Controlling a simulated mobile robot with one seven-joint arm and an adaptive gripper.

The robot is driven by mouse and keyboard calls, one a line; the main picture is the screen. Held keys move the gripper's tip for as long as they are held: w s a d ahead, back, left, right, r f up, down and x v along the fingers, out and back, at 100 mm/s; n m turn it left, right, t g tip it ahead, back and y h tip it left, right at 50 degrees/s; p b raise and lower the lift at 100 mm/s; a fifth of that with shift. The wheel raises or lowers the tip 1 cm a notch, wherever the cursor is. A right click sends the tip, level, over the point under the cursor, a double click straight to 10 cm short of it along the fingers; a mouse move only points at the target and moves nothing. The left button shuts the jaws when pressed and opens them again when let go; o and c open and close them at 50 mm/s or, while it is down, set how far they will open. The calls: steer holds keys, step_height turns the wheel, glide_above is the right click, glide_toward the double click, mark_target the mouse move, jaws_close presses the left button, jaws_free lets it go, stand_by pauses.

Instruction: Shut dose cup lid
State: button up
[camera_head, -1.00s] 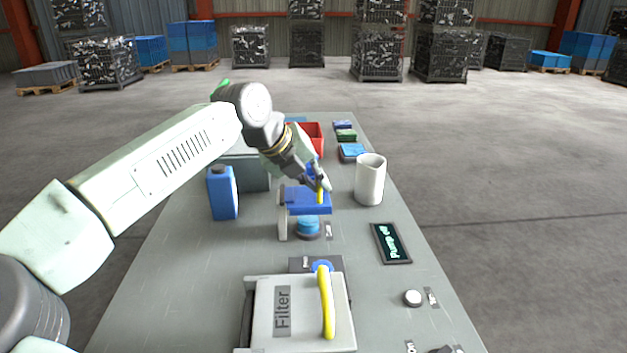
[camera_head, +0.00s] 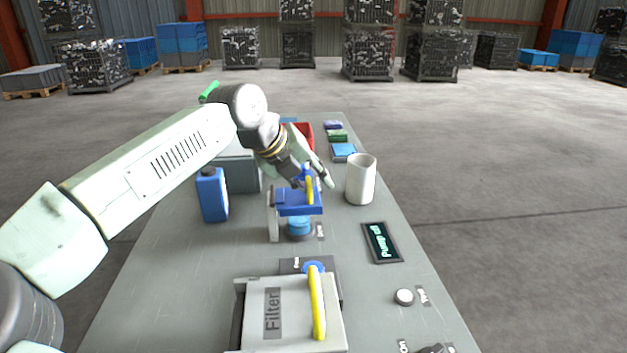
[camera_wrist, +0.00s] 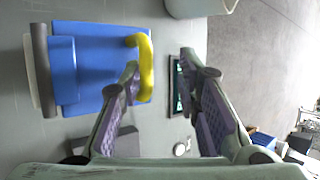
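The dose cup (camera_head: 299,227) is a small round blue cup on the bench. Its blue lid (camera_head: 290,209) lies about level over it, hinged on a pale post at its left; I cannot tell if lid and cup touch. A yellow handle (camera_head: 310,190) stands on the lid. In the wrist view the lid (camera_wrist: 95,65) and handle (camera_wrist: 147,65) are left of my gripper (camera_wrist: 160,75). My gripper is open and empty. Its left finger is close to the handle; contact is unclear. The cup is hidden in the wrist view.
A white pitcher (camera_head: 360,180) stands right of the lid, close to my gripper. A blue bottle (camera_head: 212,195) stands left. The filter box (camera_head: 290,315) with a yellow handle is in front, and a display panel (camera_head: 381,242) lies to the right.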

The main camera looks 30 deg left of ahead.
steer(key=shift+s+a, duration=0.1)
steer(key=shift+s+r, duration=0.1)
steer(key=shift+r, duration=0.1)
steer(key=v, duration=1.1)
steer(key=shift+s+r, duration=0.2)
steer(key=shift+a+f, duration=0.1)
